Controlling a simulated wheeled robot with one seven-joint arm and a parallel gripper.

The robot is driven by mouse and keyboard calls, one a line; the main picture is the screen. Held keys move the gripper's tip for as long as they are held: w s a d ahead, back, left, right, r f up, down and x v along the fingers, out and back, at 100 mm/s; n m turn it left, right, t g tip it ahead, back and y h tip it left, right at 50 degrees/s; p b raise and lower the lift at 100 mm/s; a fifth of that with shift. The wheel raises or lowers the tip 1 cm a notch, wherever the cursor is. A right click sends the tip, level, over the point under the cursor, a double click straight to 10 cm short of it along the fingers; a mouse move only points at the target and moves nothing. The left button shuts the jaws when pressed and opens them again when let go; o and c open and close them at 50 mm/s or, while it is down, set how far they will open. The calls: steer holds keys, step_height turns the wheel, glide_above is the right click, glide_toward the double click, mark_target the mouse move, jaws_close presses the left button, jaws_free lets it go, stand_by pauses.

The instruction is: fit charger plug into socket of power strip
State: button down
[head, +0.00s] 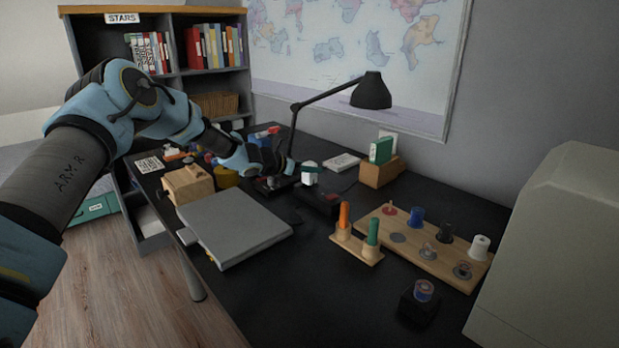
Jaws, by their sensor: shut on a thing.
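The charger plug (309,178) is a small white block at the middle of the desk. My gripper (297,168) reaches it from the left and is shut on it. A dark green band shows at the plug's top; I cannot tell what it belongs to. The black power strip (322,204) lies on the desk just below and in front of the plug, with a small reddish spot on its top. The plug's lower end meets the strip's outline in the head view. I cannot tell whether its prongs are in a socket, and the sockets are too small to make out.
A grey closed laptop-like slab (235,228) lies in front left. A black desk lamp (371,92) arches behind. A wooden holder with a green book (381,150) stands behind right; a wooden spool rack (425,250) and two-peg stand (357,246) lie right. Small items crowd the left.

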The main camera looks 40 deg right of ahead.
mark_target(305, 176)
steer(key=shift+f, duration=1.65)
steer(key=shift+f, duration=0.15)
steer(key=shift+c, duration=1.8)
jaws_free()
steer(key=shift+r+p, duration=0.25)
steer(key=shift+p, duration=0.1)
steer(key=b+v, duration=0.3)
steer(key=v, duration=0.9)
